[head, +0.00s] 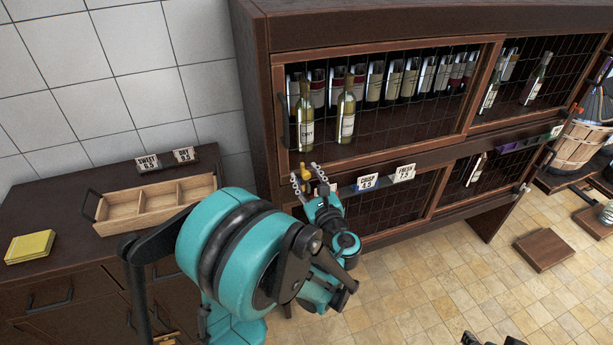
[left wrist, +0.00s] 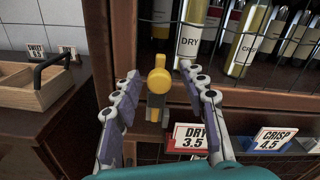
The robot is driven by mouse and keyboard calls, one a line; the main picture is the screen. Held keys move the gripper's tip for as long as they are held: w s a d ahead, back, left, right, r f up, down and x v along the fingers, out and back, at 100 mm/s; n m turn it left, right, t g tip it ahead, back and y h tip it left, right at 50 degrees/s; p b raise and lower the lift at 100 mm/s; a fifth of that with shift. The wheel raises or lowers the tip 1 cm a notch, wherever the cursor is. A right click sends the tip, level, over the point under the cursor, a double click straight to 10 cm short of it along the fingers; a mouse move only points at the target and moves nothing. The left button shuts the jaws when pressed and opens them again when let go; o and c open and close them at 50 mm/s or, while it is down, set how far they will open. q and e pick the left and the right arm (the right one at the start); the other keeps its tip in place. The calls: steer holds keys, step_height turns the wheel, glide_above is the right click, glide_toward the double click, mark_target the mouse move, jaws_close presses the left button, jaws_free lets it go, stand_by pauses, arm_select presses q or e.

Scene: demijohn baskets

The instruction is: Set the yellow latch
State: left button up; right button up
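The yellow latch (head: 305,171) sits on the dark wooden cabinet front, at the left end of the rail between the upper and lower mesh doors. In the left wrist view the latch (left wrist: 157,80) shows a round yellow knob with a yellow tab pointing up and a grey-brown piece below. My left gripper (head: 306,177) is open in front of it. In the left wrist view its two chain-like fingers (left wrist: 159,72) stand on either side of the latch, with visible gaps. Dark parts at the bottom edge of the head view may be my right gripper; its fingers cannot be made out.
Wine bottles (head: 346,110) stand behind the upper mesh door. Price cards, one reading CRISP (head: 368,182), line the rail. A wooden tray (head: 155,207) and yellow pad (head: 30,246) lie on the left counter. A basketed demijohn (head: 580,140) stands at right. A board (head: 544,250) lies on the floor.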

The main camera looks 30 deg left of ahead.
arm_select(q)
steer(key=v, duration=1.2)
steer(key=shift+s, duration=0.1)
steer(key=s+a+f+n+g+h, duration=0.1)
steer(key=s+f+n+g+h, duration=0.55)
steer(key=n, duration=0.55)
steer(key=s+d+n+t+h, duration=0.2)
steer(key=s+d+n+h, duration=0.2)
steer(key=d+n+h, duration=0.3)
steer(key=n, duration=0.3)
steer(key=shift+s+d+r, duration=0.15)
steer(key=shift+s+r, duration=0.05)
steer(key=shift+r, duration=0.05)
